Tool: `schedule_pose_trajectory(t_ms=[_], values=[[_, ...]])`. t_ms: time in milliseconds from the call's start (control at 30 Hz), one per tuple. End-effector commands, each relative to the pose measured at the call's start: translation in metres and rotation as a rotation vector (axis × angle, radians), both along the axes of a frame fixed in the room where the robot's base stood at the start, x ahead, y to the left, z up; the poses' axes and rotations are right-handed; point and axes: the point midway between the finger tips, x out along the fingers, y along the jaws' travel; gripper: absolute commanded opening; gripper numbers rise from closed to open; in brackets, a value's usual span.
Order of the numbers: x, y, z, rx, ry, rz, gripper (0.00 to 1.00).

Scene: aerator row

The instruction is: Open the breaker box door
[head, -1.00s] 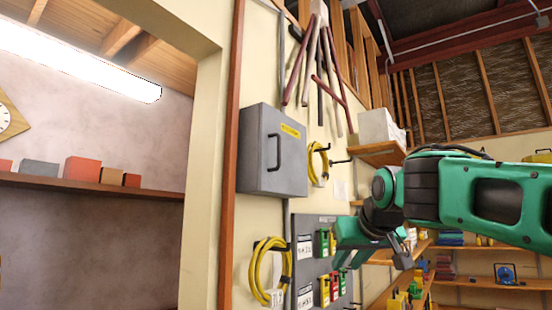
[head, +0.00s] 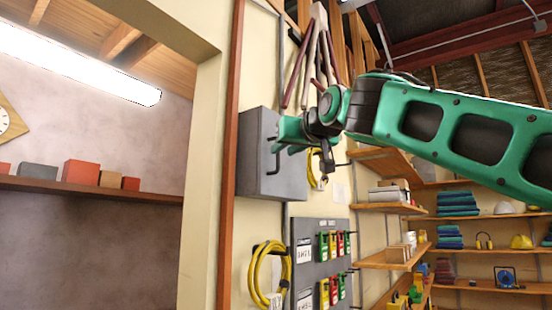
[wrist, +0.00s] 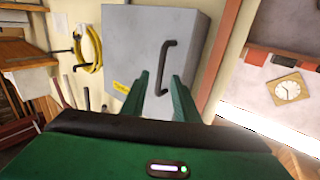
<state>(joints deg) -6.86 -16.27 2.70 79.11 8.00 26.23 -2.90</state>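The breaker box (head: 262,180) is a grey wall-mounted box with its door shut. Its dark bar handle (head: 274,158) stands on the door front and is partly covered by my gripper in the head view. My gripper (head: 282,138) is green and in front of the door, near the handle. The handle (wrist: 167,66) appears just beyond the fingertips, upright and slightly tilted. I cannot tell whether a finger touches it.
A yellow hose coil (head: 270,272) hangs below the box, and another yellow coil (wrist: 89,50) hangs beside it. A grey panel with several coloured locks (head: 318,262) is below right. Wooden shelves (head: 395,208) stand further right. A doorway opening lies to the left.

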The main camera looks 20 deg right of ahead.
Motion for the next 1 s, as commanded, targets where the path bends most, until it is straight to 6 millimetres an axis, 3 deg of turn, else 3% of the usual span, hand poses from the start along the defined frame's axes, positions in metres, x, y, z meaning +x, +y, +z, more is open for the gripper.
schedule_pose_trajectory(t_ms=[100, 300, 633, 767, 867, 900, 1000], values=[[0.018, 0.001, -0.001, 0.0, 0.002, 0.0, 0.28], [0.033, 0.001, -0.001, 0.0, 0.001, 0.0, 0.28], [0.035, 0.001, 0.0, 0.0, 0.001, 0.0, 0.28], [0.035, 0.001, -0.001, 0.0, 0.001, 0.0, 0.0], [0.035, 0.001, -0.001, 0.0, 0.001, 0.0, 0.0], [0.035, 0.014, -0.001, -0.001, 0.001, 0.004, 0.0], [0.034, 0.006, -0.001, -0.001, 0.001, 0.003, 0.0]])
